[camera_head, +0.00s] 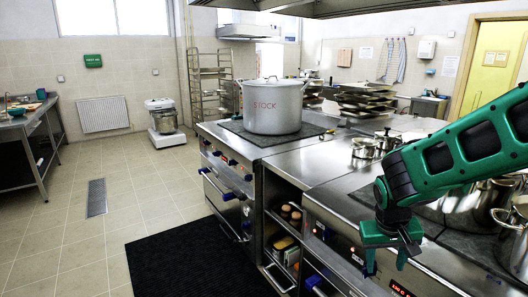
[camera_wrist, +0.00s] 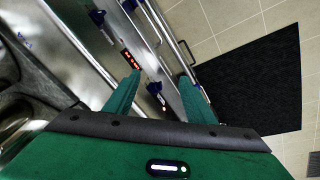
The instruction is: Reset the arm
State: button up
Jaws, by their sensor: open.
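My gripper (camera_head: 386,266) is green and hangs at the right of the head view, pointing down in front of the stove's control panel. My green arm reaches in from the right edge above the cooktop. In the wrist view my gripper's two fingers (camera_wrist: 160,88) stand apart with nothing between them. Beyond them are the stove front with a red display (camera_wrist: 131,60) and the floor. I cannot tell the exact gap between my gripper and the stove front.
A large pot marked STOCK (camera_head: 272,106) stands on the left cooktop. Small lidded pots (camera_head: 366,147) stand behind my arm, and a big steel pot (camera_head: 480,207) stands beneath it. A black mat (camera_head: 190,262) lies before the stoves.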

jog(key=s+a+r+n+t+y, duration=0.1)
jog(key=s+a+r+t+y, duration=0.15)
jog(key=s+r, duration=0.55)
jog(key=s+d+f+m+g, duration=0.1)
jog(key=s+d+m+g, duration=0.3)
jog(key=s+d, duration=0.8)
jog(key=s+m, duration=0.2)
jog(key=s, duration=0.1)
jog(key=shift+s, duration=0.15)
jog(key=shift+f+g, duration=0.1)
jog(key=shift+g, duration=0.15)
